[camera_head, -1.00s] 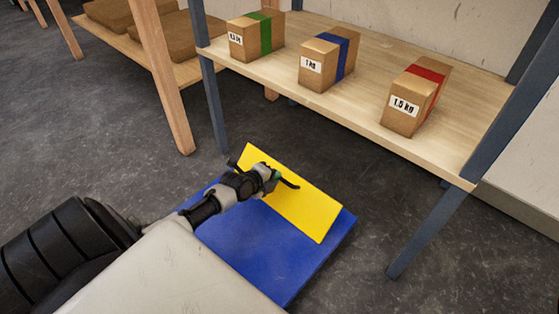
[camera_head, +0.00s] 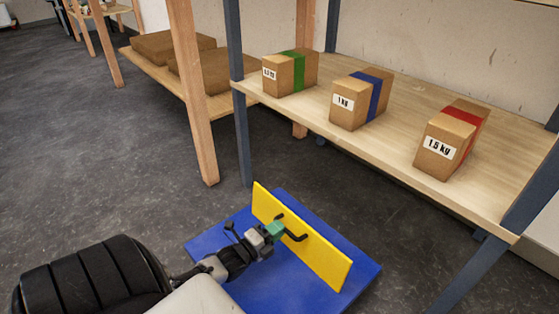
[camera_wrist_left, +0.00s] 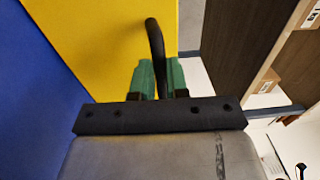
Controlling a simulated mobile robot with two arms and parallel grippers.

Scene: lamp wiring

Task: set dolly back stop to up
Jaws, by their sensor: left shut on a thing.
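The dolly is a flat blue deck (camera_head: 232,289) on the floor in front of the shelf. Its back stop is a yellow panel (camera_head: 325,262) that stands steeply on the deck, close to upright; blue deck shows on both sides of it. A black bar handle (camera_head: 296,237) sits on the panel's near face. My left gripper (camera_head: 281,233) is shut on this handle. In the left wrist view the green fingertips (camera_wrist_left: 161,78) close around the black handle (camera_wrist_left: 155,42), with the yellow panel (camera_wrist_left: 110,45) behind. My right gripper is not in view.
A wooden shelf (camera_head: 400,115) with grey posts holds three boxes, banded green (camera_head: 290,73), blue (camera_head: 360,99) and red (camera_head: 452,140). A wooden rack (camera_head: 193,100) with brown packages stands at the back left. The grey floor (camera_head: 90,180) on the left is clear.

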